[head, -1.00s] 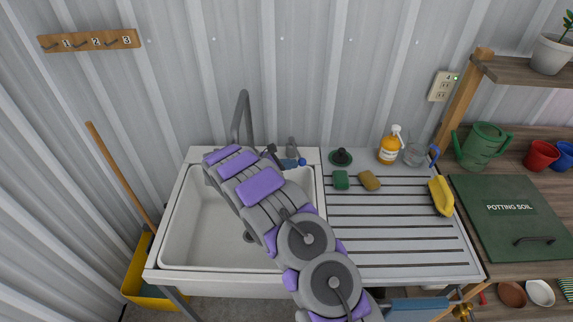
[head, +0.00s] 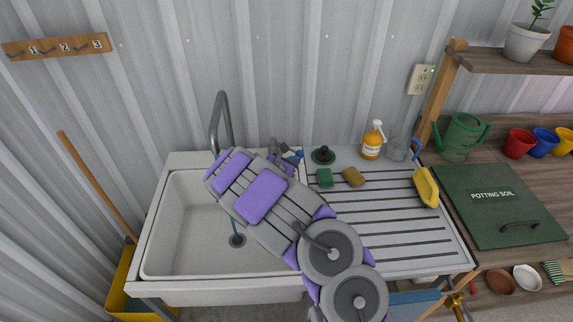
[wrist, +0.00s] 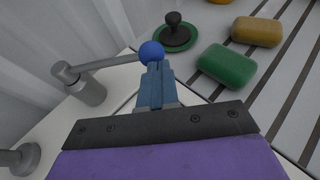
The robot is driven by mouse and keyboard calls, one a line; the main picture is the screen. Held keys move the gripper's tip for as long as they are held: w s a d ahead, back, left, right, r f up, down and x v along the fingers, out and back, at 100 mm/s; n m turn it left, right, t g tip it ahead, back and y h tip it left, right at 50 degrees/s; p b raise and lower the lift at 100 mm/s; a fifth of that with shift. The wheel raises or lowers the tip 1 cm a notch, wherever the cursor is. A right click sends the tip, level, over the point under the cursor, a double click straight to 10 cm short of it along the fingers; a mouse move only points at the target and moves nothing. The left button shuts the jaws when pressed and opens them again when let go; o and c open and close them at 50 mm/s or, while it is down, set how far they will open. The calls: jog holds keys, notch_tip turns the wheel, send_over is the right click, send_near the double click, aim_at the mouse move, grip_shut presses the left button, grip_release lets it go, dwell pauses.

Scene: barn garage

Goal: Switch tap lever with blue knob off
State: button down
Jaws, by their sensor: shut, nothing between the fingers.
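The tap lever is a grey rod on a round post (wrist: 88,90), ending in a blue knob (wrist: 151,53). In the head view the blue knob (head: 300,154) shows at the sink's back right corner. My gripper (wrist: 154,68) is shut and empty, its blue fingertips right at the knob's near side; I cannot tell whether they touch. In the head view my gripper (head: 290,166) is just below the knob, partly hidden by my arm. The grey tap spout (head: 220,115) arches over the white sink (head: 180,230). A thin blue streak, perhaps water, shows above the drain (head: 237,240).
A dark plunger-like stopper (wrist: 173,32), a green sponge (wrist: 227,66) and a yellow-brown sponge (wrist: 256,31) lie on the drainboard right of the knob. The corrugated wall (head: 300,70) is close behind.

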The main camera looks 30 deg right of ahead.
jog(key=shift+d, duration=0.85)
jog(key=shift+w+r, duration=0.1)
jog(key=shift+d+r, duration=0.1)
jog(key=shift+d, duration=0.05)
jog(key=shift+s+a+f, duration=0.2)
jog(key=shift+s+a, duration=0.05)
jog(key=shift+a, duration=0.05)
jog(key=s+a+r+p, duration=0.2)
jog(key=s+a, duration=0.6)
jog(key=shift+s+a+r+p, duration=0.3)
jog(key=shift+a+r+p, duration=0.05)
jog(key=shift+a+r, duration=0.05)
jog(key=shift+a, duration=0.1)
